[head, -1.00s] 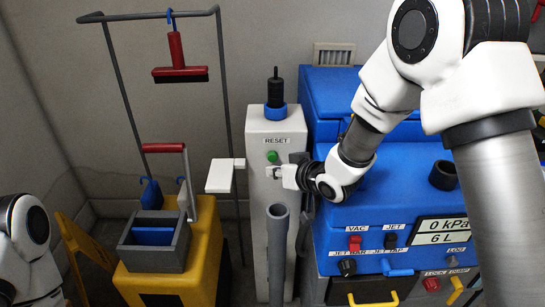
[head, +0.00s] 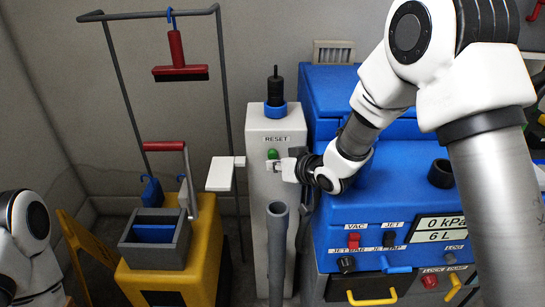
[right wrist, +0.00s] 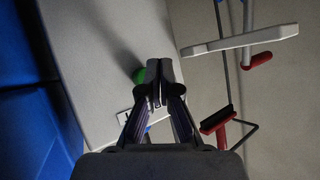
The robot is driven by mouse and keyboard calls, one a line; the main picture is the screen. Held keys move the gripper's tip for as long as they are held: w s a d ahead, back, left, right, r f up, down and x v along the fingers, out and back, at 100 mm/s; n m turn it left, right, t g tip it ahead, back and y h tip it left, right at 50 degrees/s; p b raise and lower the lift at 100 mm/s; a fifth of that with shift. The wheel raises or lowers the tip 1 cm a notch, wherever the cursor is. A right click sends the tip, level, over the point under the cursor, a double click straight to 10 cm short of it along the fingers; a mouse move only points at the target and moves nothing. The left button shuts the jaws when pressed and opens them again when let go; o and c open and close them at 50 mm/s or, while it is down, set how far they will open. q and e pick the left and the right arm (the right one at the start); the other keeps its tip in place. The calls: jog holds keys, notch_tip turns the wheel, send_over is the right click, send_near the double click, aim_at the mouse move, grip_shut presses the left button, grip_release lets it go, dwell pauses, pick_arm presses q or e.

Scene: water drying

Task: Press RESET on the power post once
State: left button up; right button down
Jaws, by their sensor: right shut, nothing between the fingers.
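The power post (head: 258,215) is a tall pale-grey box with a RESET label and a green button (head: 272,154) on its front. My right gripper (head: 274,167) is shut and empty at the post's front, its tips just below the green button. In the right wrist view the shut fingertips (right wrist: 160,70) stand in front of the post, beside the green button (right wrist: 138,75), and partly cover it. I cannot tell whether they touch it. Only part of my left arm shows at the left edge of the head view; its gripper is out of sight.
A blue machine (head: 390,220) with switches stands right of the post. A grey pipe (head: 278,240) rises in front of the post. A white flat plate (head: 222,173) sticks out on its left. A yellow mop cart (head: 180,275) stands further left, near a grey frame with a hanging red brush (head: 180,73).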

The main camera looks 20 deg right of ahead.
dwell(0.6)
jog(key=shift+w+d+p, duration=0.15)
jog(key=shift+w+p, duration=0.2)
jog(key=shift+w, duration=0.05)
jog(key=shift+w+d+p, duration=0.1)
jog(key=shift+w+p, duration=0.25)
jog(key=shift+w, duration=0.15)
dwell(0.8)
jog(key=shift+s+a, duration=0.25)
jog(key=shift+s, duration=0.6)
jog(key=s, duration=0.2)
jog(key=s+a, duration=0.1)
jog(key=s, duration=0.2)
jog(key=shift+a, duration=0.2)
dwell(0.4)
